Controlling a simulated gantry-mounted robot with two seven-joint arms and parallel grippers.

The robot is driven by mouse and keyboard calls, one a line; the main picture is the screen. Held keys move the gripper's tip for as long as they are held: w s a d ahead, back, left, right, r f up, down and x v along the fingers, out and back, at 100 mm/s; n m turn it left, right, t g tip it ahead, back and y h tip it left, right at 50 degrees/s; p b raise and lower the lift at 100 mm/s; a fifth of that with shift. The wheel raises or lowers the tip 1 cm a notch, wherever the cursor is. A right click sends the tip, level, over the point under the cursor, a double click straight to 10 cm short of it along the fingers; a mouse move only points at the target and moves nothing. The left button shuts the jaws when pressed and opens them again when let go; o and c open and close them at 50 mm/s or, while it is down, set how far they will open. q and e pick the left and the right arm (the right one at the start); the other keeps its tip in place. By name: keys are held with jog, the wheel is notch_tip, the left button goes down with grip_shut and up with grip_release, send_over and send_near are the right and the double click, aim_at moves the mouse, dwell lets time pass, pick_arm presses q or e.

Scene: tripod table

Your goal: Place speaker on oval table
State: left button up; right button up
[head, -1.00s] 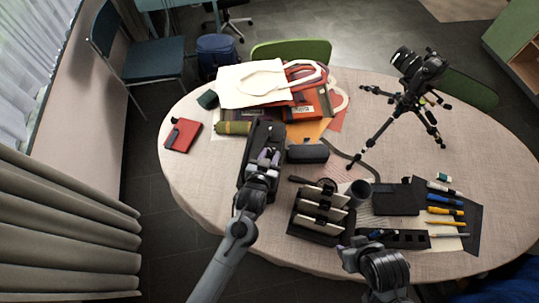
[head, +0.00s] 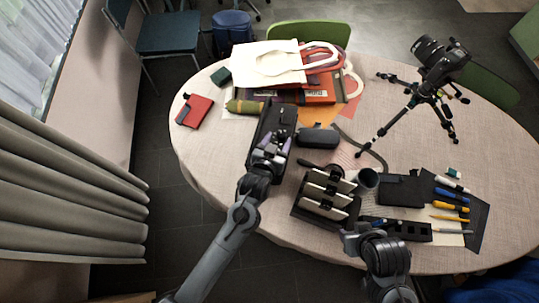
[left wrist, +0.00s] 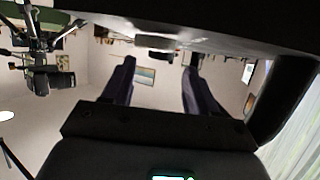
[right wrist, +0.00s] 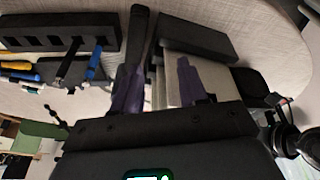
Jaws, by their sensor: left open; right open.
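A long black boxy object, which I take to be the speaker (head: 283,115), is on the left part of the oval table (head: 225,160). My left gripper (head: 270,143) overlaps it in the head view, its fingers apart. In the left wrist view the open fingers (left wrist: 161,57) have nothing between them, and a large dark surface, likely the speaker (left wrist: 220,25), fills the top edge. Whether they touch cannot be told. My right gripper (head: 352,238) is at the table's front edge; its fingers (right wrist: 162,35) are open in the right wrist view, near the letter rack (right wrist: 185,75).
A rounded black case (head: 318,137) lies just right of the speaker. A tote bag (head: 268,63) and folders lie behind. The rack (head: 326,195), a cup (head: 366,181), pens (head: 450,206) and a camera tripod (head: 428,90) fill the right side.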

pick_arm(q)
jog(key=p+v, duration=0.1)
jog(key=v, duration=0.8)
jog(key=s+a+f+n+g+y, duration=0.1)
jog(key=s+a+g+y, duration=0.2)
jog(key=s+a+g, duration=0.6)
jog(key=s+a, duration=0.9)
jog(key=a, duration=0.1)
jog(key=shift+s+f+y, duration=0.2)
jog(key=shift+f+y, duration=0.1)
jog(key=shift+y, duration=0.1)
